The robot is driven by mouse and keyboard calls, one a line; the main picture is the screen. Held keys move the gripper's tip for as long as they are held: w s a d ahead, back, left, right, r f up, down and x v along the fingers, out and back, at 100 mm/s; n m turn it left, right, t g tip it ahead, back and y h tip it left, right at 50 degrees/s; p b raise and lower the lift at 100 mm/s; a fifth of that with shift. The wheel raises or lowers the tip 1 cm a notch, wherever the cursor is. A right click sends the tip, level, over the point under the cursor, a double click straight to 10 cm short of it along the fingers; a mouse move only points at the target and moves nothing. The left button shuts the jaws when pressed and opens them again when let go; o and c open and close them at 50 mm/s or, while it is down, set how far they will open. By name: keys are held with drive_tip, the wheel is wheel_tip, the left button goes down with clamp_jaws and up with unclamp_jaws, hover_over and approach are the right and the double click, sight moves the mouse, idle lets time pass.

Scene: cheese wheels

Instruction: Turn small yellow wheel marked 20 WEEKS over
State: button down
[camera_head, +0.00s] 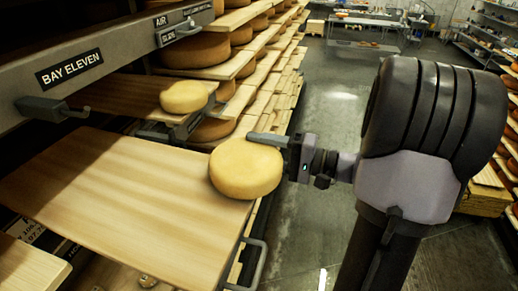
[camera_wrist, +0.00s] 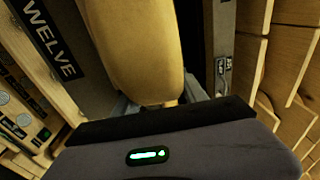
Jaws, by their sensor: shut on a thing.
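A small yellow wheel (camera_head: 246,172) is held in my gripper (camera_head: 279,152) at the right end of the pulled-out board (camera_head: 110,205). One finger lies along the wheel's far side; the near finger is largely hidden. The wheel's broad pale face shows in the head view and I see no marking on it. I cannot tell whether it touches the board. In the wrist view the wheel (camera_wrist: 138,45) rises from between the fingers (camera_wrist: 158,104). A second yellow wheel (camera_head: 184,97) lies flat on the board behind (camera_head: 118,95), apart from my gripper.
A grey rail labelled BAY ELEVEN (camera_head: 85,67) runs above the boards at the left. Shelves with several larger wheels (camera_head: 195,50) stand behind. A metal handle (camera_head: 250,265) juts out by the board's near right corner. Most of the pulled-out board is bare. The floor (camera_head: 335,120) is open to the right.

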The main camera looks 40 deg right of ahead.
drive_tip(key=shift+f+b, duration=0.2)
drive_tip(key=shift+b, duration=0.15)
drive_tip(key=c, duration=0.7)
unclamp_jaws()
drive_tip(key=shift+c, duration=0.2)
drive_tip(key=shift+o, duration=0.9)
drive_tip(key=shift+s+d+f+b, duration=0.2)
drive_tip(key=shift+s+d+b, duration=0.1)
drive_tip(key=shift+s+b, duration=0.15)
drive_tip(key=b+v, duration=0.5)
drive_tip(key=v, duration=1.1)
drive_tip(key=shift+d+r, duration=0.15)
drive_tip(key=shift+r, duration=0.1)
